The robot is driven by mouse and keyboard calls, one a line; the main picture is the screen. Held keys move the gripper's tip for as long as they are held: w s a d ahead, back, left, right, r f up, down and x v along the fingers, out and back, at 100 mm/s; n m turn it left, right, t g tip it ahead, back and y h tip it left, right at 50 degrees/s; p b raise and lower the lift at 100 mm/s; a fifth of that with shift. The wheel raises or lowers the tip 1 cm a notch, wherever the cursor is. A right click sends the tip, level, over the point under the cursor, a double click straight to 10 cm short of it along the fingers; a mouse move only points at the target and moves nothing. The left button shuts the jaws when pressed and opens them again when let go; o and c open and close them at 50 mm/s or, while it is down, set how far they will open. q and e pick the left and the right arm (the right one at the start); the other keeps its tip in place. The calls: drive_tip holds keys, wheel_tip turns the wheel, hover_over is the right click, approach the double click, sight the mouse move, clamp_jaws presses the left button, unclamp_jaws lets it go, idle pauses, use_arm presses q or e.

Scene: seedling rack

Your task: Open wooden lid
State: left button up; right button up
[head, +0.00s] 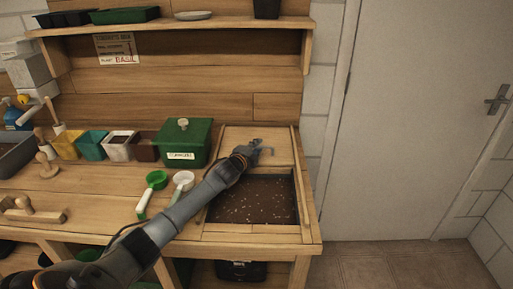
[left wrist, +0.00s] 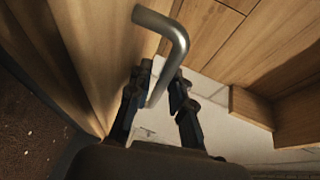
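The wooden lid (head: 278,139) is a pale panel at the back of the bin at the bench's right end. The front of the bin (head: 252,199) is uncovered and shows dark soil with pale specks. A bent grey metal handle (left wrist: 166,34) shows in the left wrist view. My left gripper (head: 254,152) is at the lid, beyond the soil. In the left wrist view the fingers (left wrist: 160,85) lie on either side of the handle's lower part and look closed on it. My right gripper is not in view.
A green box (head: 185,142) with a knobbed lid stands left of the bin. Green (head: 152,186) and white (head: 180,187) scoops lie beside my left forearm. Several small pots stand further left. A shelf (head: 180,24) hangs above, and a door (head: 415,120) is at right.

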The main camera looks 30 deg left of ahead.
use_arm(q)
drive_tip(key=shift+s, duration=0.1)
drive_tip(key=shift+s+d, duration=0.1)
drive_tip(key=shift+s, duration=0.25)
drive_tip(key=v, duration=1.1)
